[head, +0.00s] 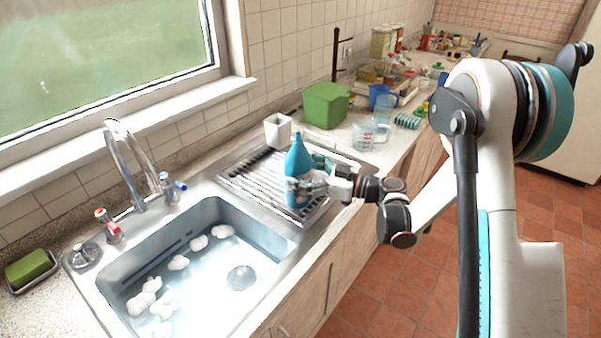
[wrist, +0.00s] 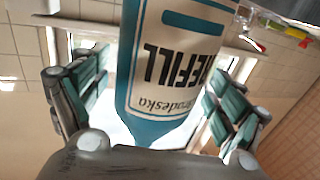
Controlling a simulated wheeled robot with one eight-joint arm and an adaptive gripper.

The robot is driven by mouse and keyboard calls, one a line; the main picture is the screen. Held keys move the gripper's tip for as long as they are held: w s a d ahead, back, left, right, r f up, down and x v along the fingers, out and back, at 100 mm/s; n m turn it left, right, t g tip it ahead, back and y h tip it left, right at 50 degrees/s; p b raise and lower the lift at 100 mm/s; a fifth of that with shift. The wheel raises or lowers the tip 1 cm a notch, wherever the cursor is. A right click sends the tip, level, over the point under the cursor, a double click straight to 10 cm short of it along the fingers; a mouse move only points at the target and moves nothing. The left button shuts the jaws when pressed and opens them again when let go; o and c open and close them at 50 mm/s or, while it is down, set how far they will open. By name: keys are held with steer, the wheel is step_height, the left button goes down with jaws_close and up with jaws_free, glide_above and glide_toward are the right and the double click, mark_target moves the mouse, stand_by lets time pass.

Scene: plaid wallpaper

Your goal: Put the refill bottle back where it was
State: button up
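The refill bottle (head: 298,163) is blue with a pale label and stands upright over the front of the drainer (head: 252,182). I cannot tell whether its base touches the drainer. My gripper (head: 306,187) reaches it from the right, with its fingers around the bottle's body. In the wrist view the bottle (wrist: 178,60) shows upside down between the two fingers, its label facing the camera. A narrow gap shows between the left finger and the bottle; the right finger is very close to it or touching.
The sink (head: 200,262) with white foam lies left of the drainer. A white cup (head: 278,131) and a green box (head: 326,105) stand behind the bottle. A clear measuring cup (head: 363,134) stands to the right. The farther counter is crowded.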

steer(key=shift+r, duration=0.15)
steer(key=shift+d, duration=0.3)
steer(key=p+v, duration=0.2)
steer(key=v, duration=0.9)
steer(key=w+d+r+m+t+h, duration=0.1)
steer(key=w+r+t, duration=0.15)
steer(key=r, duration=0.35)
steer(key=w+d+r+m+t, duration=0.1)
steer(key=w+r+t, duration=0.1)
steer(key=r+t, duration=0.35)
steer(key=s+d+r+m+t+h, duration=0.1)
steer(key=d+r+m+t+h, duration=0.2)
steer(key=d+r+m+h, duration=0.35)
steer(key=d+r+m+t+h, duration=0.35)
steer(key=r+h, duration=0.35)
steer(key=r, duration=0.3)
steer(key=s+a+f+g, duration=0.1)
steer(key=s+f+g, duration=0.3)
steer(key=s, duration=0.6)
steer(key=s+a+f+m+g+h, duration=0.1)
steer(key=s+f+g, duration=0.4)
steer(key=s+f, duration=0.3)
steer(key=s+a+f+g+h, duration=0.1)
steer(key=s+f+g, duration=0.4)
steer(key=s, duration=0.7)
steer(key=shift+s+a+f+m, duration=0.15)
steer(key=shift+a+f+m, duration=0.15)
steer(key=shift+f, duration=0.5)
